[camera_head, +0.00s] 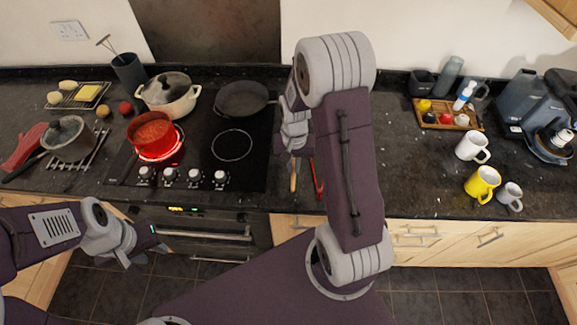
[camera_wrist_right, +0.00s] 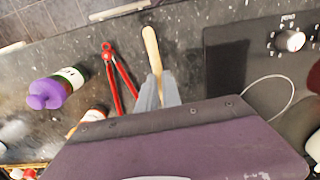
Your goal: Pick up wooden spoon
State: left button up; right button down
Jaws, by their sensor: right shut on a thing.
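The wooden spoon (camera_wrist_right: 151,45) lies on the dark granite counter, its pale handle pointing to the front edge in the right wrist view. Part of it also shows below my right gripper in the head view (camera_head: 293,181). My right gripper (camera_wrist_right: 158,92) is down at the counter, its fingers shut on the spoon's handle. The rest of the spoon is hidden behind the gripper. My left gripper (camera_head: 150,246) hangs in front of the oven, away from the counter top, and its jaw opening is unclear.
Red tongs (camera_wrist_right: 116,80) lie close beside the spoon. A purple-capped bottle (camera_wrist_right: 57,90) is beyond them. The hob (camera_head: 190,150) is left of my right gripper, with a red pot (camera_head: 153,132) on a glowing ring. Mugs (camera_head: 483,183) stand at the right.

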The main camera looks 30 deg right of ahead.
jog(key=s+r, duration=0.5)
jog(key=s, duration=0.3)
jog(key=shift+s+b, duration=0.15)
jog(key=shift+b, duration=0.2)
